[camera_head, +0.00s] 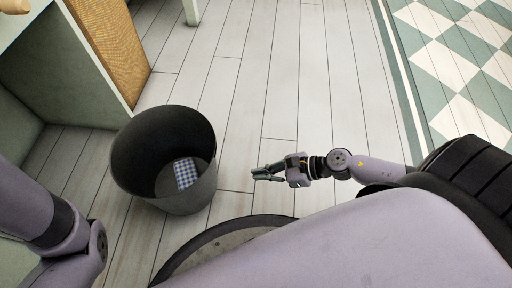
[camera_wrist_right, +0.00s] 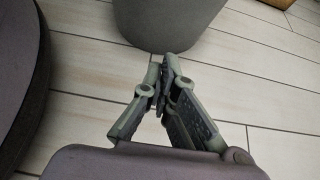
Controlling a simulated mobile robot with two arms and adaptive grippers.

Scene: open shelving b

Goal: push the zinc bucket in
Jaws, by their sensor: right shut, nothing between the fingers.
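The zinc bucket (camera_head: 190,198), dark grey and round, stands upright on the plank floor, left of centre in the head view. A blue-and-white checked cloth (camera_head: 186,173) lies inside it. In the right wrist view the bucket (camera_wrist_right: 165,22) shows at the top, beyond my fingertips. My right gripper (camera_head: 258,174) is shut and empty. It is low, to the right of the bucket, pointing at it, with a gap of bare floor between. Its closed fingers also show in the wrist view (camera_wrist_right: 166,75). My left arm comes in at the lower left; its gripper is out of view.
An open shelving unit with a pale green side panel (camera_head: 75,70) stands at the upper left, with an open bay left of the bucket. A tan wooden box (camera_head: 108,40) stands by the panel. A checkered green-and-white rug (camera_head: 450,60) lies at right. The floor between is clear.

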